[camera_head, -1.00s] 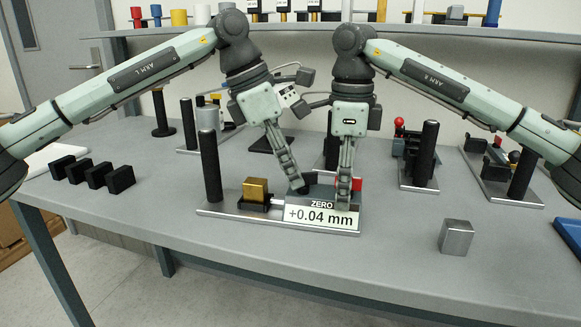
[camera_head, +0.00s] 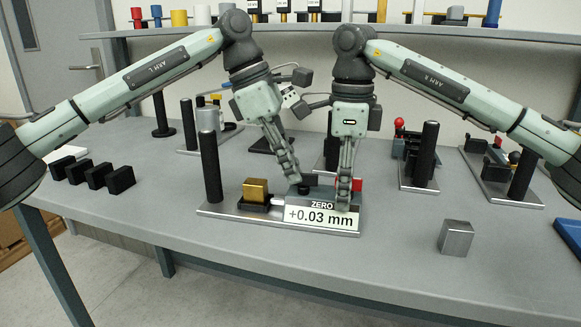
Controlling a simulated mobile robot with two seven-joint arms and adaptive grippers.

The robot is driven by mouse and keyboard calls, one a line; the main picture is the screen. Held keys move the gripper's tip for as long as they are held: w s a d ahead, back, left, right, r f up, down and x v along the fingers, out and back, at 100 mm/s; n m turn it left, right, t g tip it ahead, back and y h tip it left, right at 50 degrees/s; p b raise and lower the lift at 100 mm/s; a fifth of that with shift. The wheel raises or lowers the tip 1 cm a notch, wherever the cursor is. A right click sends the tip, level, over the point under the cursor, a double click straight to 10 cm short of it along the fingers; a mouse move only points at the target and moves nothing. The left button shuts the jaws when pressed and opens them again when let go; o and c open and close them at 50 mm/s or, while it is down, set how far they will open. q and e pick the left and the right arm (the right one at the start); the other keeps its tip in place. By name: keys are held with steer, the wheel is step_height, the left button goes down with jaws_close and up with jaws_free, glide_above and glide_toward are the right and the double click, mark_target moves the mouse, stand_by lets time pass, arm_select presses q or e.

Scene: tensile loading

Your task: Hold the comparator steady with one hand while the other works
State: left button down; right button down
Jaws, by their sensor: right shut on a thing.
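The comparator has a metal base plate (camera_head: 225,210) with a black post (camera_head: 210,168) at its left. A gold block (camera_head: 255,190) sits in a black holder on the plate. A display (camera_head: 320,217) at its front right reads +0.03 mm under a ZERO label. A dark round knob (camera_head: 303,190) stands on the body behind the display. My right gripper (camera_head: 344,203) points down and is shut on the comparator's body, beside a red part (camera_head: 357,184); its grip is partly hidden. My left gripper (camera_head: 294,178) points down, looks shut and empty, its tips just above and left of the knob.
A silver block (camera_head: 456,238) stands at the front right. Several black blocks (camera_head: 97,175) lie at the left. Other fixtures with posts (camera_head: 427,152) stand behind, and a blue tray (camera_head: 568,238) is at the right edge. The table front between is clear.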

arm_select(q)
steer(key=m, duration=0.1)
steer(key=m+g, duration=0.1)
steer(key=m, duration=0.1)
steer(key=shift+w+d+m, duration=0.15)
steer(key=shift+w+m, duration=0.15)
steer(key=m, duration=0.1)
steer(key=m+g, duration=0.1)
steer(key=m+y, duration=0.1)
steer(key=shift+w+d+m+g, duration=0.25)
steer(key=shift+w+m+g, duration=0.05)
steer(key=m+y, duration=0.1)
steer(key=m, duration=0.1)
steer(key=d+m+g+y, duration=0.1)
steer(key=m, duration=0.2)
steer(key=shift+w+m, duration=0.2)
steer(key=shift+m, duration=0.1)
steer(key=c, duration=1.7)
jaws_free()
steer(key=shift+a, duration=0.1)
